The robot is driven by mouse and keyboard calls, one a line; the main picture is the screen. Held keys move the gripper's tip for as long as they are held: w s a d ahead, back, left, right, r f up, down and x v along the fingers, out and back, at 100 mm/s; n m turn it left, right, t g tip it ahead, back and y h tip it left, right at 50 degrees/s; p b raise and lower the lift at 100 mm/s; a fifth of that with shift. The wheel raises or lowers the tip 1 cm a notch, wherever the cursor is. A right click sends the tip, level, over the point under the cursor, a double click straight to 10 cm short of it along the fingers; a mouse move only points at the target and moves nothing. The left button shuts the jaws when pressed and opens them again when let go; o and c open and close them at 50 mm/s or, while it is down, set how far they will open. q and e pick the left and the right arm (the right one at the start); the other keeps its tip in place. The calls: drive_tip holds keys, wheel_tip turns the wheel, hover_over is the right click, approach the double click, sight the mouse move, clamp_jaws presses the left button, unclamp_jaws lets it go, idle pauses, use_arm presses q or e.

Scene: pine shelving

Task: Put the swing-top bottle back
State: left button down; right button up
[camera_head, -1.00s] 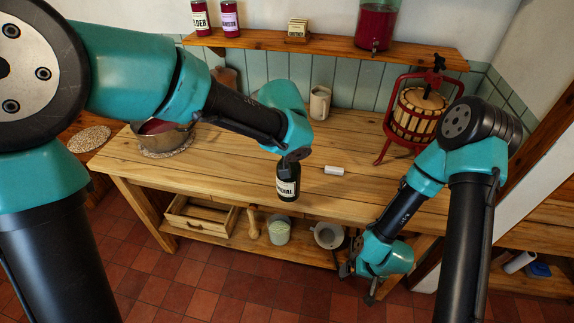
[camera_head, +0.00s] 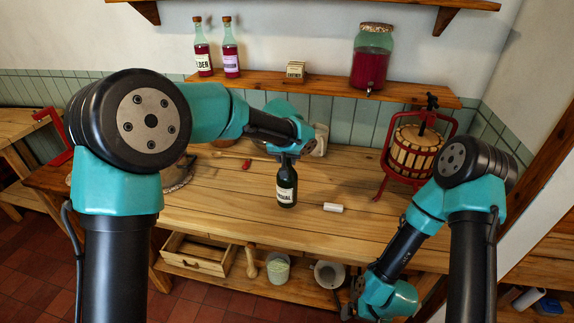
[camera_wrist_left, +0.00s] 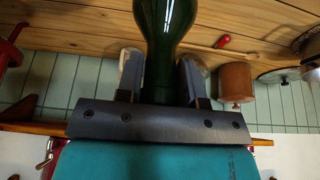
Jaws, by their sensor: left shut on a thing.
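In the left wrist view the bottle (camera_wrist_left: 165,40) stands between the two fingers of my left gripper (camera_wrist_left: 160,80). The bottle's base appears over the bench top; I cannot tell whether it touches. My right gripper (camera_head: 352,308) is low at the bench's front edge, and its jaws are too small and dark to judge.
A wall shelf (camera_head: 320,88) holds two labelled bottles (camera_head: 203,50), a small card box (camera_head: 296,71) and a red-filled jar (camera_head: 372,60), with bare board between them.

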sight(284, 181)
use_arm(q)
drive_tip(key=shift+w, duration=0.75)
drive_tip(key=shift+w, duration=0.25)
drive_tip(key=shift+f, duration=1.9)
drive_tip(key=c, duration=0.8)
unclamp_jaws()
drive_tip(key=shift+s, duration=0.1)
drive_tip(key=shift+o, duration=0.2)
drive_tip(key=d+v, duration=0.1)
drive_tip(key=v, duration=1.1)
drive_tip(key=shift+a, duration=0.45)
